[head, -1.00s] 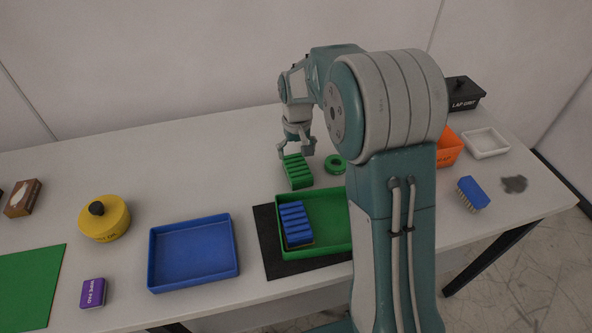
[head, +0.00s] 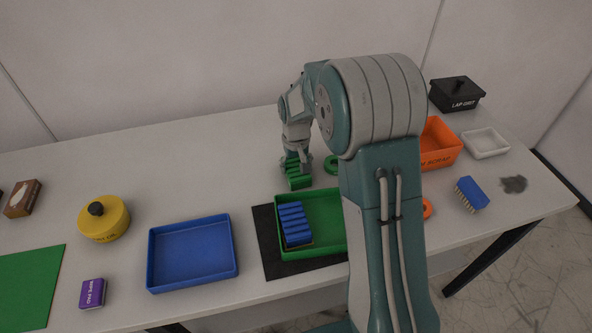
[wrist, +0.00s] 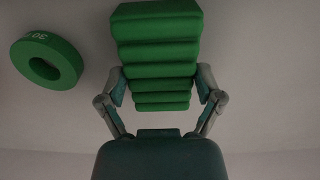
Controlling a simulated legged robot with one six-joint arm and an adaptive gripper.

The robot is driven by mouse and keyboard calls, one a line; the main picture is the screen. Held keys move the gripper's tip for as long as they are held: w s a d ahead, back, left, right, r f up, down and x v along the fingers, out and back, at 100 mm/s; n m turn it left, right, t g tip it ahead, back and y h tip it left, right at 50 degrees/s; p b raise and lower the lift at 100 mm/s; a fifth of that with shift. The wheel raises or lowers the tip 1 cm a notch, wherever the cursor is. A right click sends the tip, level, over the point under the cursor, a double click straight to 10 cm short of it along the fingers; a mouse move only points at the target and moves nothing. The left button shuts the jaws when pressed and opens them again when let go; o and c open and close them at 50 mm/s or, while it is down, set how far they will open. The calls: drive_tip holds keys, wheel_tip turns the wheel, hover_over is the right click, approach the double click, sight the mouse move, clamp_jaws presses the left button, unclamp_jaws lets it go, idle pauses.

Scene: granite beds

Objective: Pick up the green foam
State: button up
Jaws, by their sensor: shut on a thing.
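The green foam (head: 298,181) is a ridged block on the table, behind the green tray. In the wrist view the foam (wrist: 156,50) fills the upper middle, its ridges running across. My gripper (head: 297,163) is lowered over the far part of the foam and hides some of it. In the wrist view my gripper (wrist: 161,88) has one finger against each side of the foam, shut on it. I cannot see a gap between the foam and the table.
A green ring (head: 332,164) lies right of the foam; the wrist view shows it too (wrist: 46,61). A green tray (head: 318,253) holds a blue ridged block (head: 295,224). A blue tray (head: 192,253), orange bin (head: 438,157) and blue brush (head: 472,193) stand further off.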

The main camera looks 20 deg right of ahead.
drive_tip(key=shift+r, duration=0.55)
drive_tip(key=s+r, duration=0.1)
drive_tip(key=r, duration=0.1)
drive_tip(key=s+r, duration=0.2)
drive_tip(key=r, duration=0.1)
drive_tip(key=s+r, duration=0.1)
drive_tip(key=r, duration=0.1)
drive_tip(key=shift+s+a+r, duration=0.2)
drive_tip(key=shift+s+r, duration=0.05)
drive_tip(key=s+r, duration=0.4)
drive_tip(key=s, duration=0.5)
drive_tip(key=shift+s+a+r, duration=0.2)
drive_tip(key=shift+s+a, duration=0.1)
drive_tip(key=shift+a, duration=0.1)
